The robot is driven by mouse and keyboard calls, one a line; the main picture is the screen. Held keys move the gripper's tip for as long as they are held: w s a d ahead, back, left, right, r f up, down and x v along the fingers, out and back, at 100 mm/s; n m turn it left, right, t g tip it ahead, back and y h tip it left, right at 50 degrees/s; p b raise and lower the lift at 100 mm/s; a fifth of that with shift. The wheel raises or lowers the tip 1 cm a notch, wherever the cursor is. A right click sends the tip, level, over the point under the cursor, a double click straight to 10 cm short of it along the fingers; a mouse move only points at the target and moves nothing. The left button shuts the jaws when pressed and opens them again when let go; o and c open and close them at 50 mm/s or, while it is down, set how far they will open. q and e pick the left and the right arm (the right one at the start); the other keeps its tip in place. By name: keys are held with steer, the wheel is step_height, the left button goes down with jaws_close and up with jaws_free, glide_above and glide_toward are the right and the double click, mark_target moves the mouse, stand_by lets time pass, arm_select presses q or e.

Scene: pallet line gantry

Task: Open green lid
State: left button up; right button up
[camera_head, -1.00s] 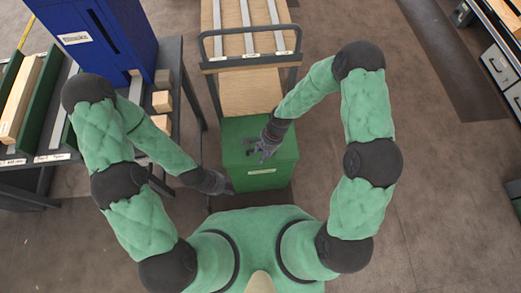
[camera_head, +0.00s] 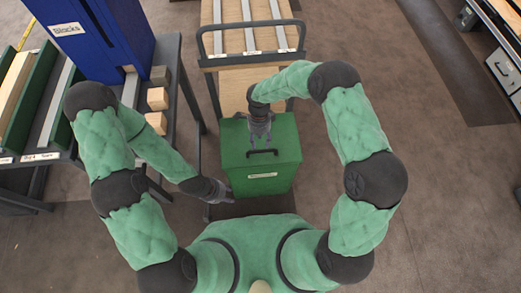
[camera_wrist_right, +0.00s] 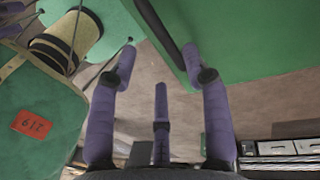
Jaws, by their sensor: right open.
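The green lid (camera_head: 283,133) lies closed on the green box (camera_head: 264,182) in front of me, at the end of the cart. A dark bar handle (camera_head: 262,153) sits on the lid, and part of it shows in the right wrist view (camera_wrist_right: 158,28). My right gripper (camera_head: 260,143) hangs over the lid just behind the handle, fingers pointing towards it. In the wrist view its purple fingers (camera_wrist_right: 160,65) are spread, with nothing between them. My left gripper (camera_head: 226,199) is low beside the box's front left corner; its finger opening is too small to make out.
A cart with a wooden deck (camera_head: 238,90) and a grey rail (camera_head: 252,58) stands behind the box. At left, a dark table holds a blue cabinet (camera_head: 85,45), green trays and wooden blocks (camera_head: 157,98). Open floor (camera_head: 440,190) lies to the right.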

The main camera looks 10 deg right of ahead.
mark_target(261, 151)
steer(key=f+b, duration=0.1)
steer(key=f, duration=0.2)
steer(key=s+f, duration=0.1)
steer(key=f, duration=0.2)
steer(key=shift+b, duration=0.35)
steer(key=shift+r, duration=0.1)
jaws_close()
